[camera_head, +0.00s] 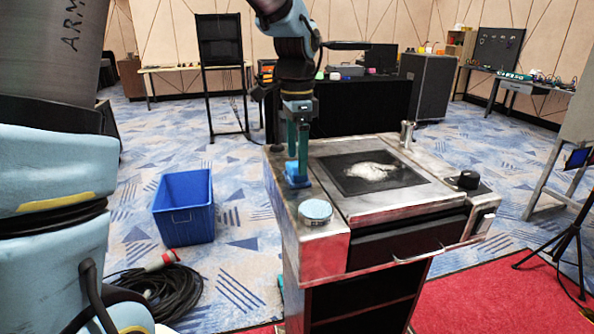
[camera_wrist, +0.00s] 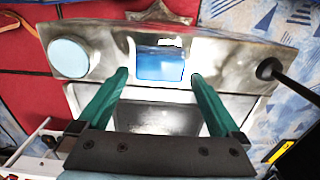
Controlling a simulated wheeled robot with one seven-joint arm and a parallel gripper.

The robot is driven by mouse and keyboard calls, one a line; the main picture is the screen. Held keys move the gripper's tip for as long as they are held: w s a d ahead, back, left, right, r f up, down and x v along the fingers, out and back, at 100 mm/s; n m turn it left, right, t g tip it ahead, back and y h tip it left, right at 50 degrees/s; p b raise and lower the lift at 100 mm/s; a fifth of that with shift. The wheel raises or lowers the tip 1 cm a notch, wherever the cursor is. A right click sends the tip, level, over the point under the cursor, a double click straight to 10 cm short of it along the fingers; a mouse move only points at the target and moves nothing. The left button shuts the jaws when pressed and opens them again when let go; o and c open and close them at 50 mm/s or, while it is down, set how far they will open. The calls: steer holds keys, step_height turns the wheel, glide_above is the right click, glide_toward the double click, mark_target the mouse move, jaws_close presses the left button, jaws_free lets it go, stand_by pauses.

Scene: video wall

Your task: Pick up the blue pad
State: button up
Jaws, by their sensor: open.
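The blue pad (camera_head: 297,180), a small square blue piece, sits on the metal left side ledge of the cart. In the wrist view the blue pad (camera_wrist: 160,64) lies between and just beyond my fingertips, with a bright glare along its top edge. My gripper (camera_head: 297,160) points down over the pad, its green fingers hiding part of it. In the wrist view my gripper (camera_wrist: 160,76) is open, with a finger on each side and nothing held. Whether the fingertips touch the pad or ledge I cannot tell.
A round light-blue disc (camera_head: 316,210) lies on the same ledge, nearer the front. A metal post (camera_head: 407,134) and a black knob (camera_head: 468,180) stand on the cart's right side. A blue bin (camera_head: 184,208) and coiled cable (camera_head: 165,290) are on the floor at left.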

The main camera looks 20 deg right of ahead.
steer(key=shift+f, duration=1.4)
steer(key=shift+c, duration=0.4)
steer(key=c, duration=1)
